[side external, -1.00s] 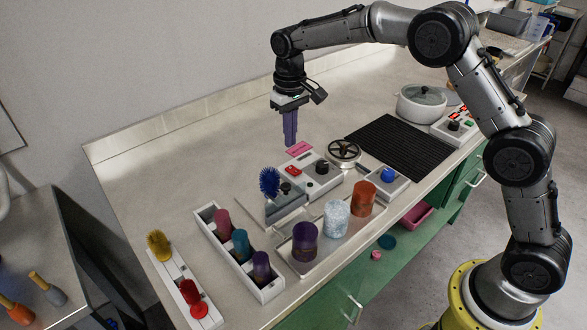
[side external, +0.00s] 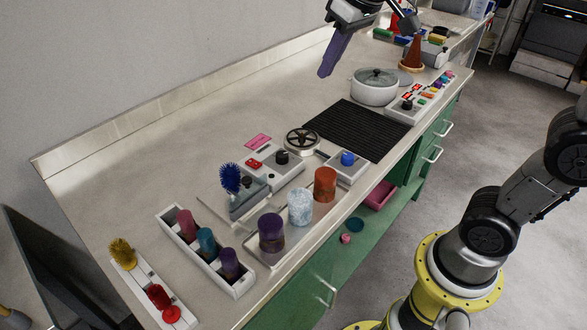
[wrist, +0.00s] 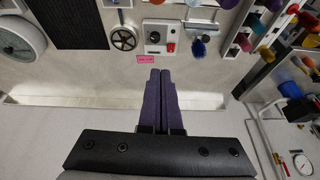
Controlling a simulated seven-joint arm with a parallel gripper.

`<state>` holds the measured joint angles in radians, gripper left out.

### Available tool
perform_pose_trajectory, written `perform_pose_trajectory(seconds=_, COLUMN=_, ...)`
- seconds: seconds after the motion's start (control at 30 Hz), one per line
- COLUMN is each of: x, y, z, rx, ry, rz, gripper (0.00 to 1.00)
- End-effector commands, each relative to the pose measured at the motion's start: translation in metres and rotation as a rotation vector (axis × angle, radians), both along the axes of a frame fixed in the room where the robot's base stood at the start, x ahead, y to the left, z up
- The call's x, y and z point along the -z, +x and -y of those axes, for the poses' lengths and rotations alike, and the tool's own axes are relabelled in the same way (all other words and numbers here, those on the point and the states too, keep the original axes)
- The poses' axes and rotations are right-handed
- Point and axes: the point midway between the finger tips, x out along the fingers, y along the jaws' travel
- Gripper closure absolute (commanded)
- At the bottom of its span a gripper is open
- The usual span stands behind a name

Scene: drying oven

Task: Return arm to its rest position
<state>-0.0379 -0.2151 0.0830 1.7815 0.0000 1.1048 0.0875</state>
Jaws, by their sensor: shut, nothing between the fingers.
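My gripper (side external: 325,72) is shut and empty, with its purple fingers together. In the side external view it hangs high above the back of the bench, to the upper left of the white pot (side external: 375,87). In the wrist view the shut fingers (wrist: 160,72) point toward the bench, with the pink label (wrist: 146,58) just past their tips. My arm's upper links are partly outside the side external view.
The bench holds a black ribbed mat (side external: 357,129), a handwheel (side external: 302,141), a control box with a red button (side external: 270,166), a blue brush (side external: 229,178), several coloured jars and a rack (side external: 205,250). The back strip of the bench is clear.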

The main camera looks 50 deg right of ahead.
Motion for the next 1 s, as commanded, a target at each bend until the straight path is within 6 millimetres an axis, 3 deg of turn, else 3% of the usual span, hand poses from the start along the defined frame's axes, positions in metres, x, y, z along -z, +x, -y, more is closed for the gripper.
perform_pose_trajectory(seconds=0.03, x=-0.003, y=-0.023, z=0.003, rx=0.002, ry=-0.001, rz=0.028, gripper=1.0)
perform_pose_trajectory(seconds=0.17, x=0.005, y=-0.076, z=0.008, rx=0.002, ry=-0.006, rz=0.08, gripper=1.0)
perform_pose_trajectory(seconds=0.3, x=0.031, y=-0.128, z=0.012, rx=-0.003, ry=-0.015, rz=0.123, gripper=1.0)
perform_pose_trajectory(seconds=0.4, x=0.055, y=-0.156, z=0.013, rx=-0.009, ry=-0.02, rz=0.135, gripper=1.0)
perform_pose_trajectory(seconds=0.63, x=0.098, y=-0.178, z=0.013, rx=-0.031, ry=-0.031, rz=0.093, gripper=1.0)
perform_pose_trajectory(seconds=1.0, x=0.1, y=-0.178, z=0.013, rx=-0.034, ry=-0.032, rz=0.093, gripper=1.0)
